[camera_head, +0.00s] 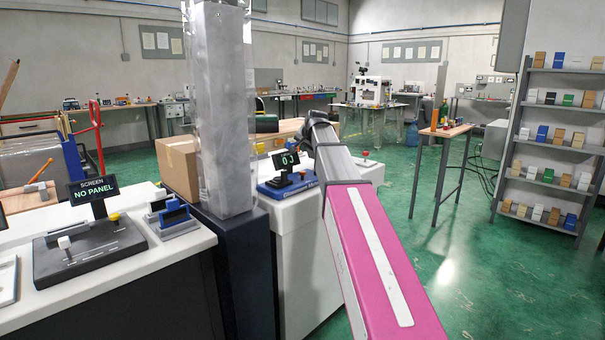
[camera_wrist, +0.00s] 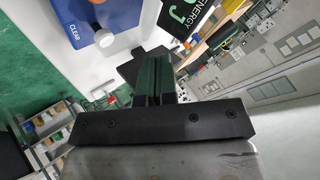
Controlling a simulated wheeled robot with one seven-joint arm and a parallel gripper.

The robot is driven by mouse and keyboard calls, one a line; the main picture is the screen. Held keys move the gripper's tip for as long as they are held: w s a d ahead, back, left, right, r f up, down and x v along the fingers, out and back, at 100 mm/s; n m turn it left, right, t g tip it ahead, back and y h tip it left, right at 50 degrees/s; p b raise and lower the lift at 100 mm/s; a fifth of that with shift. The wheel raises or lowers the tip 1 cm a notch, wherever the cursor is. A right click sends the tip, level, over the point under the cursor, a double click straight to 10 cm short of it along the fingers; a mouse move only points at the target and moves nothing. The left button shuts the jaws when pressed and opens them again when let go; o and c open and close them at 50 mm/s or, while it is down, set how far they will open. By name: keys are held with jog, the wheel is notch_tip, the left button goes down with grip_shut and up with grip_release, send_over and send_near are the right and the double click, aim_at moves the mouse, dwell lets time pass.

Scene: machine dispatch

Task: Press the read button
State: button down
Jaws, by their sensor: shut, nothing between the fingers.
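A blue-based meter (camera_head: 285,184) with a dark screen (camera_head: 286,160) reading "0 J" stands on a white counter in the head view. In the wrist view its blue panel (camera_wrist: 80,14) shows at the top, with the word CLEAR and a pale round button (camera_wrist: 104,38). The screen (camera_wrist: 188,14) there shows "ENERGY" and "J". No button labelled read can be made out. My gripper (camera_wrist: 154,56) is shut and empty, with its fingers close to the meter in the picture. Whether it touches anything cannot be told. In the head view my arm hides the gripper.
At left, a second station with a screen (camera_head: 93,189) reading "NO PANEL" has a yellow button (camera_head: 114,217). A red knob (camera_head: 365,153) stands right of my arm. A cardboard box (camera_head: 178,164) is behind the grey column. Green floor (camera_head: 470,250) is open at right, before the shelves.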

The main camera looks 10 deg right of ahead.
aim_at(304, 172)
jog(key=shift+f, duration=3.35)
jog(key=shift+f, duration=0.15)
jog(key=shift+f, duration=0.25)
jog(key=shift+f, duration=0.55)
dwell(0.5)
jog(key=shift+r, duration=1)
jog(key=shift+r, duration=0.1)
jog(key=shift+r, duration=2.4)
